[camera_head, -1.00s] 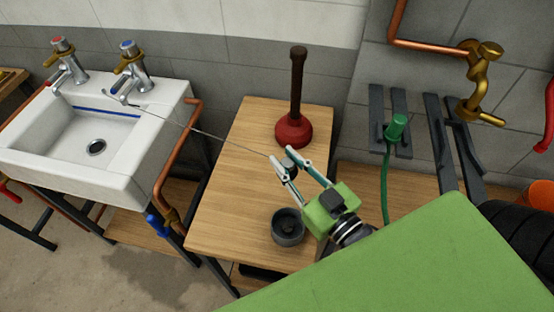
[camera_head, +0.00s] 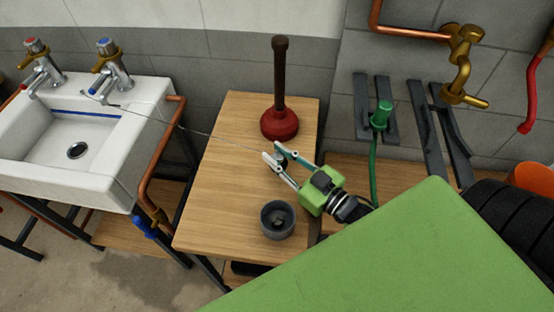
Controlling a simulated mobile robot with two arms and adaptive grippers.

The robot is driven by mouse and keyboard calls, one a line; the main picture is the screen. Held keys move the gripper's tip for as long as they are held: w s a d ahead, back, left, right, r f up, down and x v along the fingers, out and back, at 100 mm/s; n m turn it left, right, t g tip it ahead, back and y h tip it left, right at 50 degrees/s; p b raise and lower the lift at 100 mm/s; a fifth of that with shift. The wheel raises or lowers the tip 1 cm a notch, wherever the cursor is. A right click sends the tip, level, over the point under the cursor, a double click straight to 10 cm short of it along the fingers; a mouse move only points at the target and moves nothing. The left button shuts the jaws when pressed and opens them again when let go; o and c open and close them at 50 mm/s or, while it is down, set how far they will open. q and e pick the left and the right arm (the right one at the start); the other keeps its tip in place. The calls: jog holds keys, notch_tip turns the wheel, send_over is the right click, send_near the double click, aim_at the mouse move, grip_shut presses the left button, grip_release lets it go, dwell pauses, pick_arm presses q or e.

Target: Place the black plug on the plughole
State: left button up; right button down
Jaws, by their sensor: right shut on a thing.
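My right gripper (camera_head: 275,155) is over the wooden table, in front of the red plunger. It is shut on the small dark plug (camera_head: 283,161), which is partly hidden between the fingers. A thin chain (camera_head: 215,134) runs taut from the sink's back by the taps to the plug. The white sink (camera_head: 127,171) stands at the left. Its plughole (camera_head: 77,150) is a dark, uncovered hole with a metal ring in the basin floor. My left gripper is not in view.
The wooden table (camera_head: 215,200) holds the red plunger (camera_head: 280,122) and a dark round pot (camera_head: 278,221). A copper pipe (camera_head: 155,165) stands between sink and table. Taps (camera_head: 110,68) rise at the sink's back. A green hose (camera_head: 374,165) and brass tap (camera_head: 461,60) are at the right.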

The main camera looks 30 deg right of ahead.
jog(key=shift+f, duration=1)
jog(key=shift+f, duration=0.15)
jog(key=c, duration=1.8)
grip_release()
